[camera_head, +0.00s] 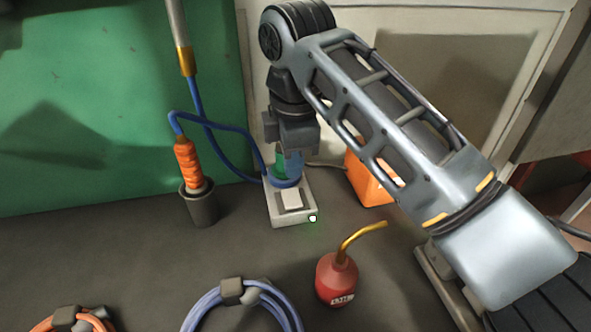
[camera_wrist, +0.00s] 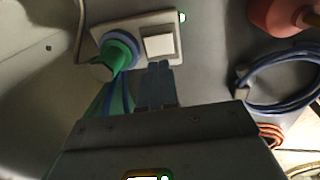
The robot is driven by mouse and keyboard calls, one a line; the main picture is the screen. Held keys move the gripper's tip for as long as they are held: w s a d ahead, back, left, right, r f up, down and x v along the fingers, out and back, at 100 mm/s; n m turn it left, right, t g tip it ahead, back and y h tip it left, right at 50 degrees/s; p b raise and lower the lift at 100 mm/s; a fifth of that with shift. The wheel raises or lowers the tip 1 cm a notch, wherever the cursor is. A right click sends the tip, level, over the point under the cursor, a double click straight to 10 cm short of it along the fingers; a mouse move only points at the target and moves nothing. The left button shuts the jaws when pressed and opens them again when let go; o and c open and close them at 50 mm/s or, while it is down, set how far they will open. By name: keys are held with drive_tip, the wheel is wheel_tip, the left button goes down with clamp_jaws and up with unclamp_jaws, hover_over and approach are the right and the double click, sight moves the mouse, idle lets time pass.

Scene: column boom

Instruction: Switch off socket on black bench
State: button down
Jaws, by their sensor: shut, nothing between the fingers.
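The white socket (camera_head: 278,218) lies on the black bench (camera_head: 120,250), with a pale square rocker switch (camera_head: 292,199) on it. A green light (camera_head: 312,218) glows at its corner. A green plug with a blue ring (camera_head: 284,182) sits in the socket beside the switch. My gripper (camera_head: 292,163) points down over the socket, shut and empty. In the wrist view its fingertips (camera_wrist: 160,68) appear just short of the switch (camera_wrist: 160,42), beside the green plug (camera_wrist: 117,52). Whether they touch the switch cannot be told. The socket plate (camera_wrist: 142,24) and green light (camera_wrist: 183,17) show there too.
A red oil can (camera_head: 337,280) with a brass spout stands in front right of the socket. An orange box (camera_head: 368,178) is behind right. An orange-handled tool in a grey cup (camera_head: 203,207) stands left. Coiled blue (camera_head: 205,310) and orange cables (camera_head: 65,322) lie in front.

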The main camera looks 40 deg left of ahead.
wheel_tip(320, 180, up, 7)
drive_tip(key=shift+s+d+r, duration=0.15)
drive_tip(key=shift+s+d, duration=0.2)
drive_tip(key=shift+b, duration=0.3)
